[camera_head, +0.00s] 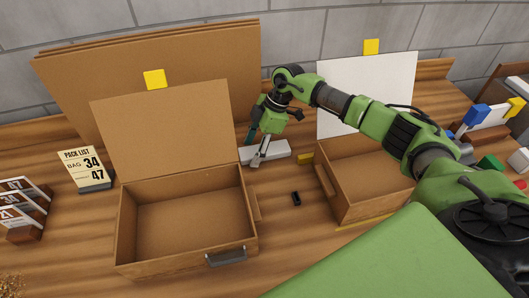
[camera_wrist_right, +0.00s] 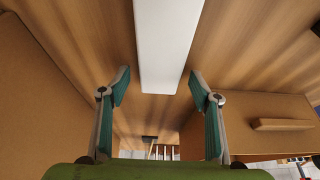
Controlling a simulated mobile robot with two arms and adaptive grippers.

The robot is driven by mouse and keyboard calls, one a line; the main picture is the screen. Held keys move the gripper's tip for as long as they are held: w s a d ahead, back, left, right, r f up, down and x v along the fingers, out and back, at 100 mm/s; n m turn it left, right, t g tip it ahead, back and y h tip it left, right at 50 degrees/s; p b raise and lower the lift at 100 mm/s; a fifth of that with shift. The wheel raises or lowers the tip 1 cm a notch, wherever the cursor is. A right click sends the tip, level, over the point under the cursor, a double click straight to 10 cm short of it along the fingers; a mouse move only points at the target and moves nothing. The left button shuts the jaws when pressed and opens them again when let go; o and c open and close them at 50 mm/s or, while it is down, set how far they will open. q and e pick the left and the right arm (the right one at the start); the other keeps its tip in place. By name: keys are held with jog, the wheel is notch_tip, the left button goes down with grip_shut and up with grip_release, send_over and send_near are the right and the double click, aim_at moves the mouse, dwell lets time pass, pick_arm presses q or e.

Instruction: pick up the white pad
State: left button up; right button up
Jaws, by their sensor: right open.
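The white pad (camera_head: 278,150) lies on the wooden table between the two cardboard cases. In the right wrist view the pad (camera_wrist_right: 167,45) is a long white bar running in from the top edge. My right gripper (camera_head: 256,150) is over the pad's left part in the head view. In the right wrist view the right gripper (camera_wrist_right: 160,88) is open, with one teal-padded finger on each side of the pad's near end. Clear gaps show between the fingers and the pad. My left gripper is not in view.
An open, empty case (camera_head: 190,222) stands left of the pad. A second open case (camera_head: 368,178) with a white lid stands right, partly behind my right arm. A small black object (camera_head: 296,198) lies between them. A pack list card (camera_head: 88,169) stands at the left.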

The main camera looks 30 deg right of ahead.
jog(key=shift+f, duration=0.25)
dwell(0.4)
jog(key=c, duration=1)
